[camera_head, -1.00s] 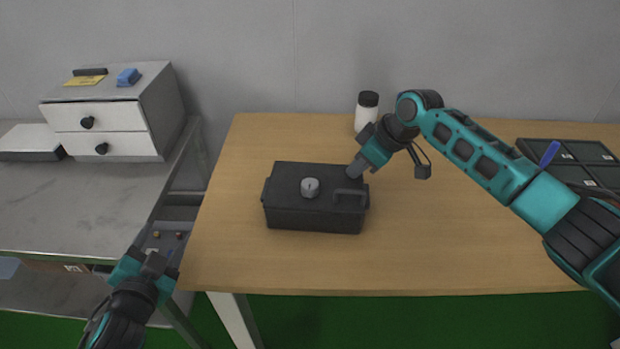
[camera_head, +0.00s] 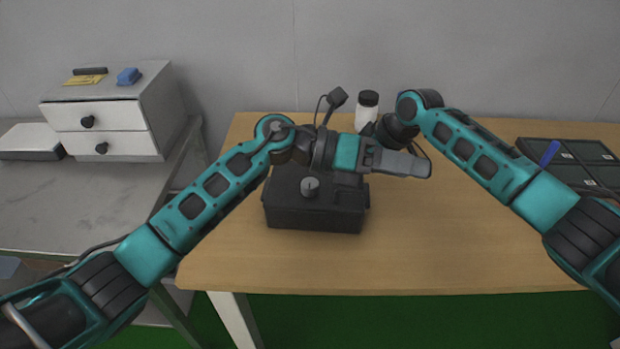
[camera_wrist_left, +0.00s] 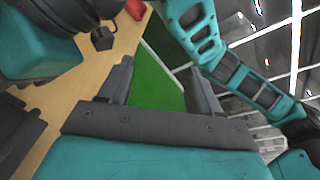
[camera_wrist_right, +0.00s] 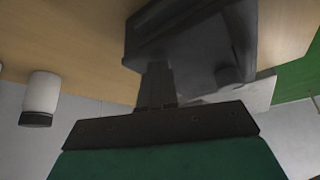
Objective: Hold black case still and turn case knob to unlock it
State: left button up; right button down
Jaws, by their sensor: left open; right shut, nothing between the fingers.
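The black case (camera_head: 312,217) sits closed on the wooden table, with its round grey knob (camera_head: 310,187) on the lid. My left gripper (camera_head: 408,163) is open and empty, reaching across above the case's back right part. Its two spread fingers show in the left wrist view (camera_wrist_left: 160,88), with nothing between them. My right gripper is mostly hidden behind the left one in the head view. In the right wrist view it (camera_wrist_right: 156,82) is shut and empty, its fingertips at the edge of the case (camera_wrist_right: 165,38). I cannot tell whether they press on it.
A white bottle with a black lid (camera_head: 367,107) stands behind the case, close to my right wrist. A dark divided tray (camera_head: 575,152) lies at the table's right. A drawer unit (camera_head: 125,115) stands on the left bench. The table front is clear.

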pick_arm(q)
jog(key=f+m+g+y, duration=0.1)
jog(key=f+m+y, duration=0.1)
jog(key=m+y, duration=0.25)
jog(key=m+t+y, duration=0.3)
jog(key=y, duration=0.9)
send_near(310, 182)
jog(key=shift+n+h, duration=0.25)
jog(key=f, duration=0.9)
jog(key=shift+w+a+f, duration=0.1)
jog(key=shift+w+a, duration=0.1)
jog(key=shift+w, duration=0.05)
jog(key=shift+g, duration=0.3)
jog(key=c, duration=1)
jog(key=shift+c, duration=0.2)
